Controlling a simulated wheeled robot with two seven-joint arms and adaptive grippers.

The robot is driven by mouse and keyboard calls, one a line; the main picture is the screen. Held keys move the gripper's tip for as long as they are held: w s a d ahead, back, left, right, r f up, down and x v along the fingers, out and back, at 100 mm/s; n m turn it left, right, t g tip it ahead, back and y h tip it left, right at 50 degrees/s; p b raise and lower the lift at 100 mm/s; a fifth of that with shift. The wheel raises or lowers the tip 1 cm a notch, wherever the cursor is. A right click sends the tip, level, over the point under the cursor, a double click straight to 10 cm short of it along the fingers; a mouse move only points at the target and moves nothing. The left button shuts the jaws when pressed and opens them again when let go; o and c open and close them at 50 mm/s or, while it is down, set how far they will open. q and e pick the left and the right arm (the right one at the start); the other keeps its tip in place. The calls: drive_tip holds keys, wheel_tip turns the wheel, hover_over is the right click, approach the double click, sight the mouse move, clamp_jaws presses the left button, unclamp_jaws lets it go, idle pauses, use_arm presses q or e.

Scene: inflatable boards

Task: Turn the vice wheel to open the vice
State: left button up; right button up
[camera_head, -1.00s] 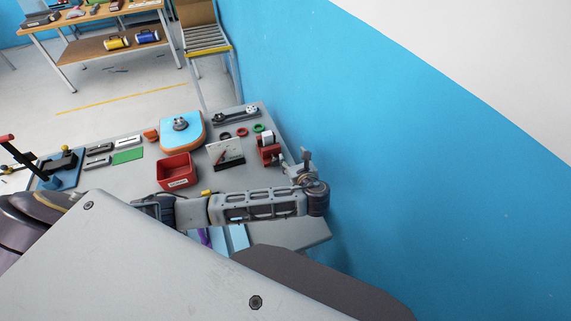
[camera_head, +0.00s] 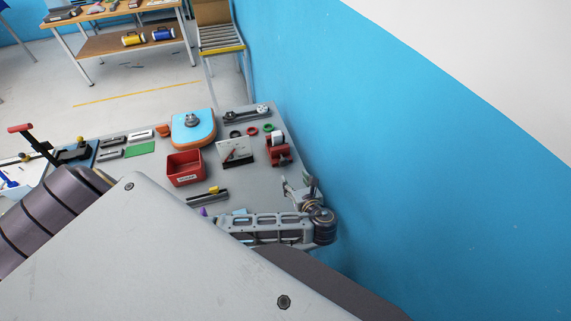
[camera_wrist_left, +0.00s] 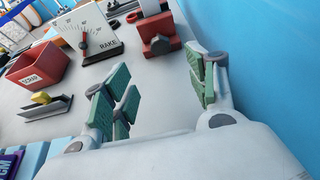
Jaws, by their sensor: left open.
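The vice is a small red block device (camera_head: 279,154) at the right side of the bench, near the blue wall. It also shows at the top of the left wrist view (camera_wrist_left: 156,28), with a round grey knob-like part (camera_wrist_left: 160,44) on its near face, perhaps the wheel. My left gripper (camera_head: 298,186) is on the near side of the vice, apart from it. In the left wrist view its green-padded fingers (camera_wrist_left: 160,92) are spread wide with nothing between them. The vice lies beyond the fingertips. My right gripper is not in view.
A red bin (camera_head: 184,168), a white gauge panel (camera_head: 236,151) and a blue-orange block (camera_head: 193,128) stand left of the vice. A dark bar with a yellow piece (camera_head: 208,197) lies nearer. The blue wall (camera_head: 370,170) closely bounds the right side.

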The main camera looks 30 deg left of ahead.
sight(284, 164)
use_arm(q)
drive_tip(key=shift+a, duration=0.1)
drive_tip(key=shift+p+x, duration=0.75)
drive_tip(key=shift+x, duration=6.1)
drive_tip(key=shift+f, duration=0.1)
drive_tip(key=c, duration=1)
drive_tip(key=n, duration=0.1)
drive_tip(key=n+t+h, duration=0.1)
drive_tip(key=n, duration=0.1)
drive_tip(key=shift+s+f+t, duration=0.15)
drive_tip(key=shift+t, duration=0.15)
drive_tip(key=shift+s+n+t+h+b, duration=0.15)
drive_tip(key=shift+n+t+h+b, duration=0.5)
drive_tip(key=shift+n+b, duration=0.35)
